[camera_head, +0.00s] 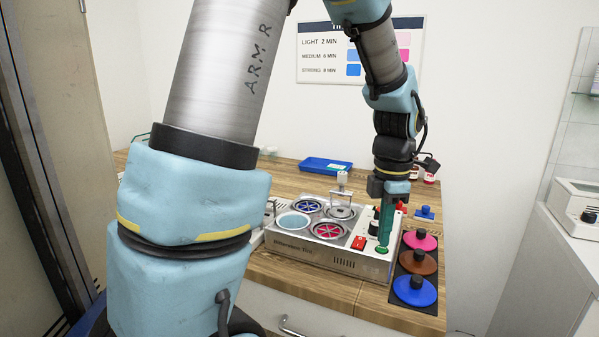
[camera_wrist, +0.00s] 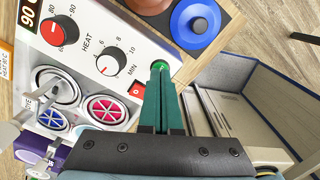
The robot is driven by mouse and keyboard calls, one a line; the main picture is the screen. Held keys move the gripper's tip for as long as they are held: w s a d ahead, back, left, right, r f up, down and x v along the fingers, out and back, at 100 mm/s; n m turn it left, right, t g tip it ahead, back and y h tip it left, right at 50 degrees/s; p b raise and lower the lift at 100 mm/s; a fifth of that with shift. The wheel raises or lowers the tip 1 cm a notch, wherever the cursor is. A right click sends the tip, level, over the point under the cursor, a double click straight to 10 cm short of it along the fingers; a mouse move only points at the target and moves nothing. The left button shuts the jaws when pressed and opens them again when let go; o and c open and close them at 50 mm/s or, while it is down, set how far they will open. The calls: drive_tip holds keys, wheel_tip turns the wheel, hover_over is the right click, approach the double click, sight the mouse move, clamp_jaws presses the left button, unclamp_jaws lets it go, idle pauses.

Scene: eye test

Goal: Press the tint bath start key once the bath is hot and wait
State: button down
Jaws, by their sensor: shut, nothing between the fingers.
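The tint bath (camera_head: 312,256) is a metal box on the wooden counter, with round wells on top, two of them holding blue and pink spoked pieces. Its white panel (camera_wrist: 92,15) has a display (camera_wrist: 29,14) reading 90, a red heat knob (camera_wrist: 59,31) and a black minutes knob (camera_wrist: 110,65).
Pink, brown and blue knobbed discs (camera_head: 415,291) lie on a black mat right of the bath. A blue tray (camera_head: 325,164) lies behind it. A wall chart (camera_head: 345,55) lists light 2, medium and strong minutes. A box-like compartment (camera_wrist: 245,105) shows right of my fingers in the wrist view.

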drive_tip(key=shift+f+b, duration=0.35)
drive_tip(key=shift+f, duration=0.25)
drive_tip(key=shift+r, duration=0.15)
wheel_tip(320, 180, up, 8)
drive_tip(key=p, duration=0.7)
idle(0.4)
drive_tip(key=a+f+m, duration=0.1)
drive_tip(key=a+m, duration=0.9)
drive_tip(key=a, duration=0.1)
drive_tip(key=s+a+f+m+t, duration=0.1)
drive_tip(key=a+f+m, duration=0.1)
drive_tip(key=a+m, duration=0.8)
drive_tip(key=shift+s+a+f+t, duration=0.2)
drive_tip(key=shift+s+a+t, duration=0.1)
drive_tip(key=shift+a, duration=0.95)
